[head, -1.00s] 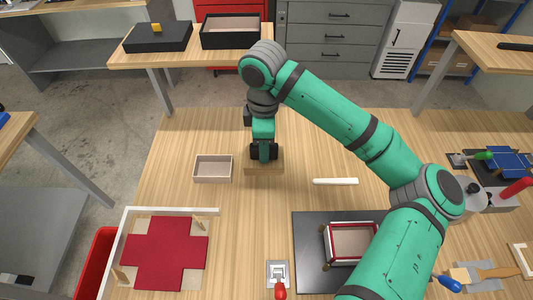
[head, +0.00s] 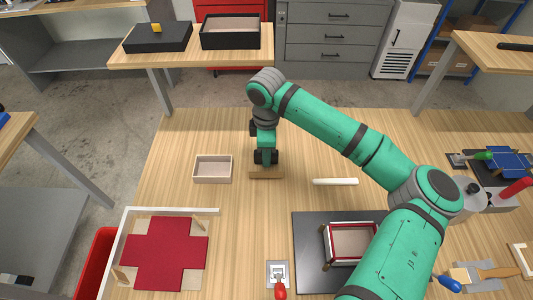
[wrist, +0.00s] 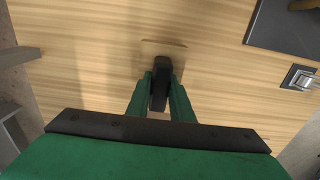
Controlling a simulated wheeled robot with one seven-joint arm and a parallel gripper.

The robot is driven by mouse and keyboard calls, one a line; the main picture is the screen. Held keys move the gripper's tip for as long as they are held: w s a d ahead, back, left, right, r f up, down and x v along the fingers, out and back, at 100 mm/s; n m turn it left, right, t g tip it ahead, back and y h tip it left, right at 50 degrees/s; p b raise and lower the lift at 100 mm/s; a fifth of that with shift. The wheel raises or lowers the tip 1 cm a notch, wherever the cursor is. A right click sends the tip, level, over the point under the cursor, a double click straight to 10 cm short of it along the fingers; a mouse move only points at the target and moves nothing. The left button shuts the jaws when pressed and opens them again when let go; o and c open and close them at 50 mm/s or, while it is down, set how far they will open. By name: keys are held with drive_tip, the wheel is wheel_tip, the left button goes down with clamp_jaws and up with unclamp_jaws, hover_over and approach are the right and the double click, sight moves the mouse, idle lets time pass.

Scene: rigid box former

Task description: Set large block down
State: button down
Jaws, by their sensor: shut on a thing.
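The large block is a light wooden block (head: 266,174), under my gripper (head: 266,158) in the middle of the table in the head view. My gripper points down and is shut on it. In the wrist view the block (wrist: 176,48) shows as a pale square beyond my gripper (wrist: 160,88), whose dark fingers cover part of it. The block is at or very near the table top (head: 215,135); I cannot tell whether it touches.
A small open box (head: 213,181) stands left of the block. A white stick (head: 335,182) lies to its right. A red cross-shaped sheet (head: 164,252) is front left. A dark plate (head: 304,250) bears a red-edged box. Table behind the block is clear.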

drive_tip(key=shift+f, duration=0.1)
drive_tip(key=c, duration=1.6)
unclamp_jaws()
drive_tip(key=shift+o, duration=0.2)
wheel_tip(320, 180, up, 12)
